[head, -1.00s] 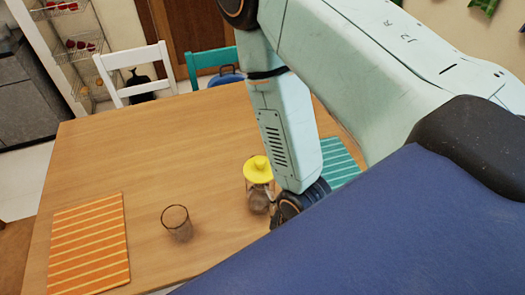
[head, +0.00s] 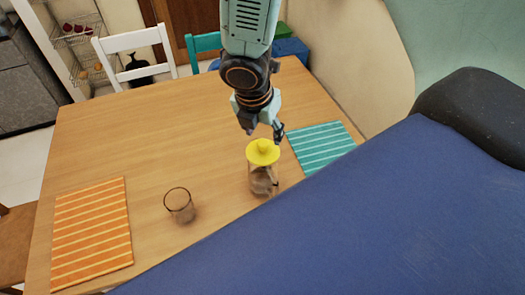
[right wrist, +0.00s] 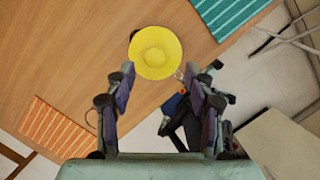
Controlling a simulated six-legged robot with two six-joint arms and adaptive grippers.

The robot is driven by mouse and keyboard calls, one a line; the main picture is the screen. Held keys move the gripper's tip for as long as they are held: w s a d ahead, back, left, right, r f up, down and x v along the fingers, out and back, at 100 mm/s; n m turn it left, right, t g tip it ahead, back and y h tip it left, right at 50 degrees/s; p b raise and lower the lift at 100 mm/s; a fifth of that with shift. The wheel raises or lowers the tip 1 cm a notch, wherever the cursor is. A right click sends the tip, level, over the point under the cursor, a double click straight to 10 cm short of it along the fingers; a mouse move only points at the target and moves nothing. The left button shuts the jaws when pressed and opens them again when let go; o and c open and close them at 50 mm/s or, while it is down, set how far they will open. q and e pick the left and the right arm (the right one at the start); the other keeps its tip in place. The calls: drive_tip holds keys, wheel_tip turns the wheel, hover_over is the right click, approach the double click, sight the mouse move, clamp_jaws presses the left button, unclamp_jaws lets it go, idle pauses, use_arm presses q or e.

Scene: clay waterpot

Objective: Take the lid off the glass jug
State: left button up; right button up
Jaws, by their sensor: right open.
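The glass jug (head: 262,181) stands on the wooden table with its yellow lid (head: 262,152) on top. The lid is a round disc with a small knob in its middle. My right gripper (head: 263,133) is above and just behind the lid in the head view, pointing down, open and apart from it. In the right wrist view the lid (right wrist: 156,52) lies beyond the open fingertips (right wrist: 163,80), with nothing between the fingers. The lid hides most of the jug there.
An empty glass (head: 179,205) stands to the left of the jug. An orange striped mat (head: 92,232) lies at the left and a teal striped mat (head: 320,147) at the right. White and teal chairs stand behind the table. The table's middle is clear.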

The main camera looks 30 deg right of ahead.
sight(262, 143)
drive_tip(key=shift+b+x, duration=0.35)
drive_tip(key=shift+x, duration=0.55)
drive_tip(key=f+b, duration=0.1)
drive_tip(key=w+f+b, duration=0.1)
drive_tip(key=f, duration=0.1)
drive_tip(key=shift+f, duration=0.1)
drive_tip(key=shift+d+f, duration=0.1)
drive_tip(key=shift+f, duration=0.25)
drive_tip(key=shift+w+d+f+b, duration=0.2)
drive_tip(key=shift+f+b, duration=0.05)
drive_tip(key=shift+b, duration=0.1)
drive_tip(key=shift+s+a+r, duration=0.1)
drive_tip(key=shift+s+r, duration=0.05)
drive_tip(key=shift+c, duration=1.4)
drive_tip(key=c, duration=0.6)
clamp_jaws()
